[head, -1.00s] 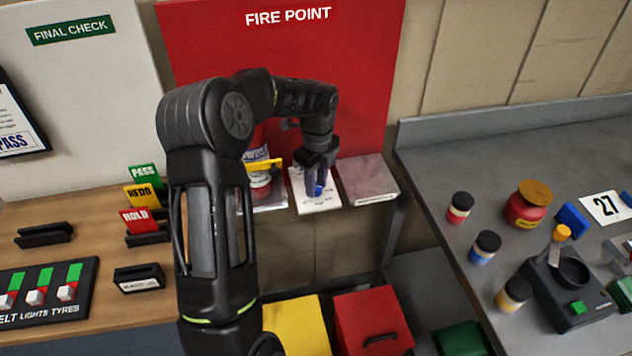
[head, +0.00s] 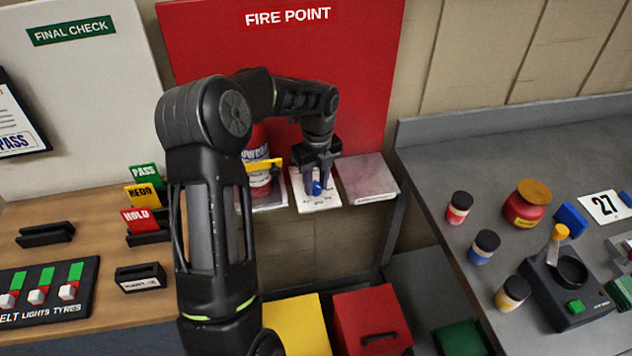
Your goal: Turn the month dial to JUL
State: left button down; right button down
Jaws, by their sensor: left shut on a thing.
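The month dial is a small blue knob (head: 317,188) on a white card-like plate (head: 322,204) on the shelf below the red FIRE POINT board. The month lettering around it is too small to read, so I cannot tell which month it points at. My left gripper (head: 317,178) points down over the plate and is shut on the blue knob; its fingers hide part of it. My right gripper is not in view.
A red extinguisher (head: 259,178) with a yellow part stands just left of the plate, partly behind my left arm. A pinkish-grey plate (head: 368,180) lies to the right. Yellow (head: 298,325) and red (head: 370,322) boxes sit below. The right bench (head: 440,150) holds several jars.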

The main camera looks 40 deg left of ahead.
aim_at(317, 185)
pick_arm(q)
jog(key=c, duration=1.1)
grip_release()
jog(key=shift+r, duration=0.1)
notch_tip(317, 185, up, 8)
jog(key=shift+w+f+b, duration=0.1)
jog(key=shift+f+b, duration=0.1)
jog(key=shift+b, duration=0.45)
